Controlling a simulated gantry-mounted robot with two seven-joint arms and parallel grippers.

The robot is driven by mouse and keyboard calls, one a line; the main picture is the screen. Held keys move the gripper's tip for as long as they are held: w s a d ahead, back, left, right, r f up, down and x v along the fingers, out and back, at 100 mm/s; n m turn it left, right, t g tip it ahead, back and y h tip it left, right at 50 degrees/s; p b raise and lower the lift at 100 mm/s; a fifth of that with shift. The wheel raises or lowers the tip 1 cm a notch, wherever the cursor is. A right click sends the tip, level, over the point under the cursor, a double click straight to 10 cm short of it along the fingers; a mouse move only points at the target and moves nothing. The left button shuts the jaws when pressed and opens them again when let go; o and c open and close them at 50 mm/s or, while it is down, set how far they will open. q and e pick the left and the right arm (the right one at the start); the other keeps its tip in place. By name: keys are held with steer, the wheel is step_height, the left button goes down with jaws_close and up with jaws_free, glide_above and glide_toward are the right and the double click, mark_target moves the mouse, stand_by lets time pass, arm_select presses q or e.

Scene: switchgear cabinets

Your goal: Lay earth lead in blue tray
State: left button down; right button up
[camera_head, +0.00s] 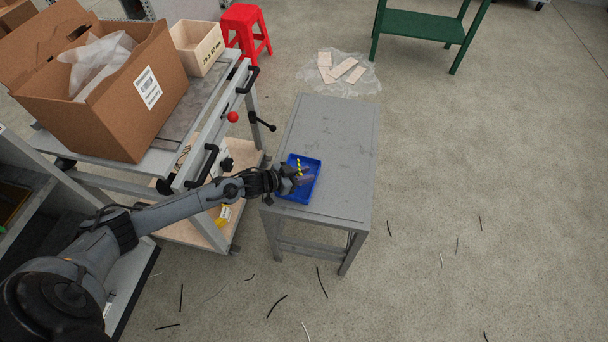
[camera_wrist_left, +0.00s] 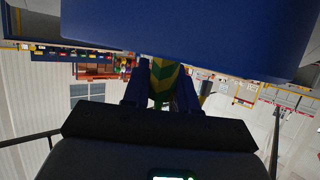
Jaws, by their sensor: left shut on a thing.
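The blue tray (camera_head: 312,184) lies on the near left part of a grey table. My left gripper (camera_head: 299,175) is at the tray, over its left side in the head view. It is shut on the earth lead (camera_head: 299,165), which shows as a small yellow and dark striped piece. In the left wrist view the green and yellow striped lead (camera_wrist_left: 162,82) sits between the two fingers, with the blue tray (camera_wrist_left: 190,35) filling the top. I cannot tell whether the lead touches the tray floor. My right gripper is not in view.
The grey table (camera_head: 335,130) is otherwise clear. To its left stands a cart with an open cardboard box (camera_head: 110,85) and a wooden crate (camera_head: 197,45). A red stool (camera_head: 245,28) and green bench (camera_head: 420,25) stand behind. Loose wire offcuts lie on the floor.

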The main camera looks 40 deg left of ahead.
arm_select(q)
steer(key=shift+f, duration=0.15)
steer(key=c, duration=0.9)
jaws_free()
